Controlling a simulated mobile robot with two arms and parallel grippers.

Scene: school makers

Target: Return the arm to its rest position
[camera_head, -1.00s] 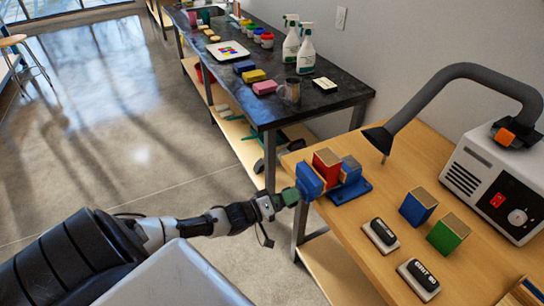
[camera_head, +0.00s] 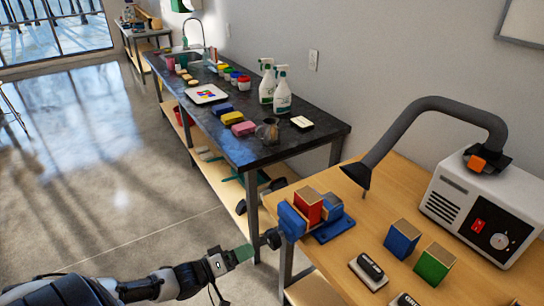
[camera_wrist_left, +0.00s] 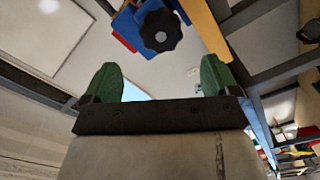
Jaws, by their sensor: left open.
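My left gripper (camera_head: 242,254) is at the lower middle of the head view, left of the wooden workbench edge and a little below the vise. Its two green fingertips also show in the left wrist view (camera_wrist_left: 160,80), spread apart with nothing between them. The blue vise (camera_head: 333,228) sits at the bench's near-left corner. A red block (camera_head: 308,205) stands in it. The vise's black knob (camera_head: 272,238) faces my gripper and also shows beyond the fingertips in the left wrist view (camera_wrist_left: 160,29). The gripper is apart from the knob. My right gripper is not in view.
A blue block (camera_head: 402,240), a green block (camera_head: 434,264) and sanding blocks (camera_head: 369,270) lie on the workbench (camera_head: 375,205). A grey machine with a hose (camera_head: 480,205) stands at the right. A dark table (camera_head: 245,150) holds bottles and sponges. Open floor (camera_head: 90,200) lies to the left.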

